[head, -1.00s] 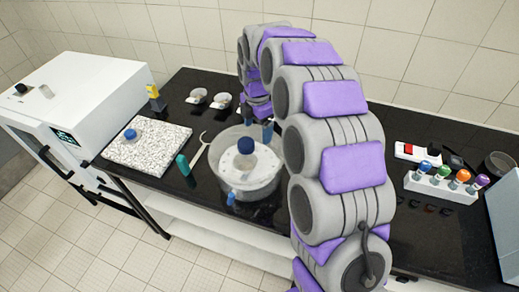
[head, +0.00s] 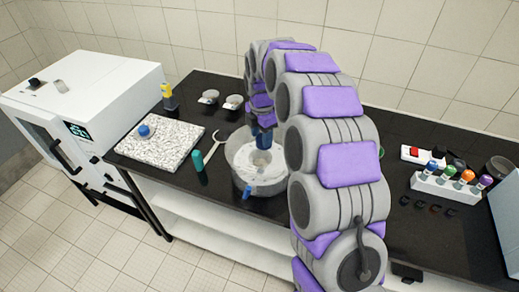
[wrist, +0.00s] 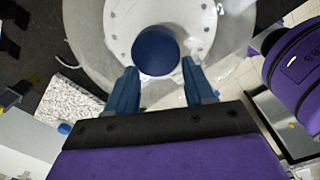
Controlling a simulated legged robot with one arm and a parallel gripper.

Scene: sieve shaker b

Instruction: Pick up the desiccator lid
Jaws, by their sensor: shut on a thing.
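The desiccator (head: 247,181) is a clear round vessel on the black bench, with a white perforated plate inside and a blue part low on its front. The lid's round blue knob (wrist: 156,50) sits above the plate in the wrist view. The lid's clear body is hard to make out. My gripper (wrist: 160,72) has its two blue fingers on either side of the knob and is shut on it. In the head view my gripper (head: 262,136) is above the desiccator, and the fingers partly hide the knob. I cannot tell whether the lid is raised.
Left of the desiccator are a teal-green upright item (head: 198,161), a pale spoon-like tool (head: 216,143) and a speckled slab (head: 160,150). A white oven (head: 85,85) stands far left. A rack of coloured-cap tubes (head: 445,187) is at right. My arm hides the middle bench.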

